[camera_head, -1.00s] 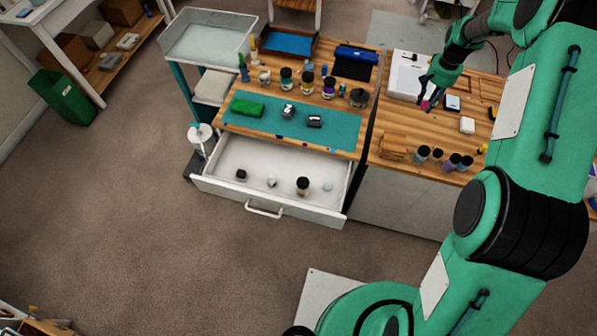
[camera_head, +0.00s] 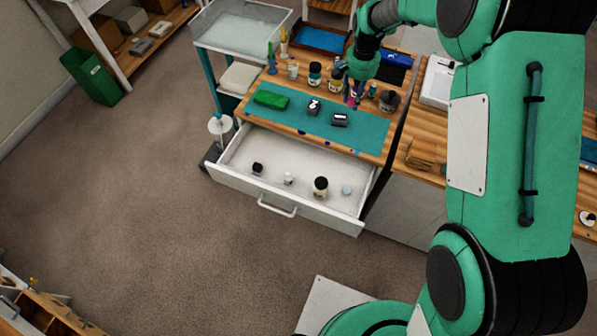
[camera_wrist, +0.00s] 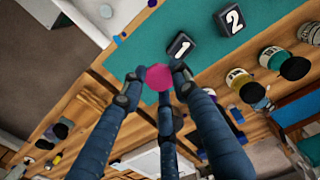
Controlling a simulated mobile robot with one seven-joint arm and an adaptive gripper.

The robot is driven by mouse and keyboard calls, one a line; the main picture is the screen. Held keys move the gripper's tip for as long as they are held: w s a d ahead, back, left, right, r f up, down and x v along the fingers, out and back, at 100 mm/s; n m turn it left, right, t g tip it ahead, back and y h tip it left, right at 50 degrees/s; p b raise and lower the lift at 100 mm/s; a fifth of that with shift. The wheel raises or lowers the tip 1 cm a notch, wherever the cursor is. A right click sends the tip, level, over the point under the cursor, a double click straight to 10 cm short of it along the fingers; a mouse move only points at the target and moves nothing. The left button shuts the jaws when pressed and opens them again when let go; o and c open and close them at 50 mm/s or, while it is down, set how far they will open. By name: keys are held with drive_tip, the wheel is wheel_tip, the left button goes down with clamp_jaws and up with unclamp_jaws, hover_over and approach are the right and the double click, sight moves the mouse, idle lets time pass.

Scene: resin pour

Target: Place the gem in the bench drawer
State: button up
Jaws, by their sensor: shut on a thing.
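A magenta gem (camera_wrist: 158,77) sits between the fingertips of my gripper (camera_wrist: 155,82) in the wrist view. In the head view my gripper (camera_head: 352,98) is above the workbench near the back edge of the teal mat (camera_head: 365,131); only a bit of magenta shows there. The bench drawer (camera_head: 240,188) is pulled open below the mat, towards the front. A dark small item (camera_head: 257,168), a small white item (camera_head: 289,178), a dark-capped jar (camera_head: 320,187) and a pale round item (camera_head: 347,189) stand in it, with bare floor between and behind them.
Several jars stand behind the mat. A cart with a clear tray (camera_head: 240,28) stands at left. The floor before the drawer is free.

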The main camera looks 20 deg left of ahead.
drive_tip(key=s+a+b, duration=0.3)
drive_tip(key=s+a, duration=0.7)
drive_tip(key=a, duration=0.3)
drive_tip(key=n+b, duration=0.2)
drive_tip(key=b, duration=0.1)
hover_over(275, 174)
wheel_tip(275, 174, down, 20)
drive_tip(key=shift+f, duration=0.2)
drive_tip(key=shift+w, duration=0.1)
drive_tip(key=shift+f+b, duration=0.3)
drive_tip(key=shift+f, duration=2.8)
drive_tip(key=shift+d+f, duration=0.1)
drive_tip(key=shift+f+b, duration=0.35)
drive_tip(key=shift+f, duration=1.4)
drive_tip(key=shift+f, duration=0.15)
